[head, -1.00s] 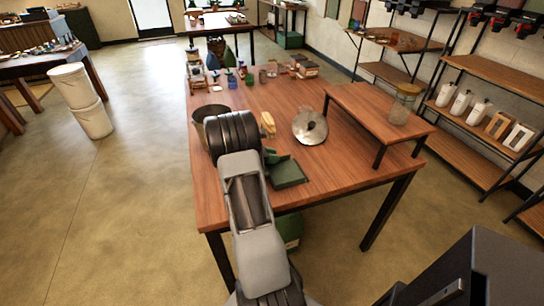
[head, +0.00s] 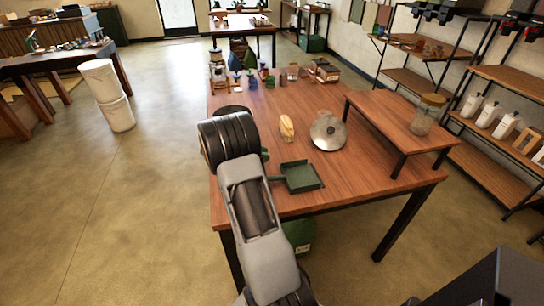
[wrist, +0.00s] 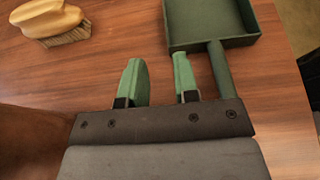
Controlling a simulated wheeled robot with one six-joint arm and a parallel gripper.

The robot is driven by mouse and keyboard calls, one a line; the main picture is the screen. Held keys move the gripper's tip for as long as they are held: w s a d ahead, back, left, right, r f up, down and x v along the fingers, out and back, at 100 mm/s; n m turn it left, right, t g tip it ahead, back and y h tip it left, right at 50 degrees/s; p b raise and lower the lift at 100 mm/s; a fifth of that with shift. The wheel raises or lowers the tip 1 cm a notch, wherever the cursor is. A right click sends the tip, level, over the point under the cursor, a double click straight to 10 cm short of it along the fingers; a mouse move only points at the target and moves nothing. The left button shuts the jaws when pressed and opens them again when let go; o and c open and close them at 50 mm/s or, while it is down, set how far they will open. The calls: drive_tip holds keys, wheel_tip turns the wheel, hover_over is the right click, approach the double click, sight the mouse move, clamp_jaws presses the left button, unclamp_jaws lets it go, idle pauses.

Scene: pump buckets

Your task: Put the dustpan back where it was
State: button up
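The green dustpan (head: 302,177) lies on the wooden table (head: 262,118) near its front edge, with its handle toward the left. In the wrist view the dustpan (wrist: 213,22) is at the top right, its handle running down just right of my right finger. My gripper (wrist: 158,85) has two green fingers, apart, with only bare table between them. The handle is outside the fingers. In the head view my arm hides most of the gripper.
A wooden brush (head: 287,128) lies behind the dustpan and shows in the wrist view (wrist: 50,20). A round metal lid (head: 328,131) and a raised wooden stand (head: 390,118) with a jar (head: 427,114) are to the right. A dark bucket is mostly hidden behind my arm.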

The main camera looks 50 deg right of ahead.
drive_tip(key=shift+w+a+r, duration=0.25)
drive_tip(key=shift+a+r, duration=0.05)
drive_tip(key=shift+a, duration=0.3)
drive_tip(key=s+a+r+m+t+y, duration=0.1)
drive_tip(key=s+a+m+t+y, duration=0.2)
drive_tip(key=a, duration=0.8)
drive_tip(key=s+a+r+m+t+y, duration=0.2)
drive_tip(key=s+a+m+t+y, duration=0.2)
drive_tip(key=a, duration=0.6)
drive_tip(key=s+a+r+m+t+y, duration=0.2)
drive_tip(key=s+a+m+t+y, duration=0.1)
drive_tip(key=a, duration=0.8)
drive_tip(key=shift+s+a+m+t+y, duration=0.3)
drive_tip(key=shift+s+m+t+y, duration=0.1)
drive_tip(key=shift+m+t, duration=0.1)
drive_tip(key=shift+w+r, duration=0.1)
drive_tip(key=shift+r, duration=0.05)
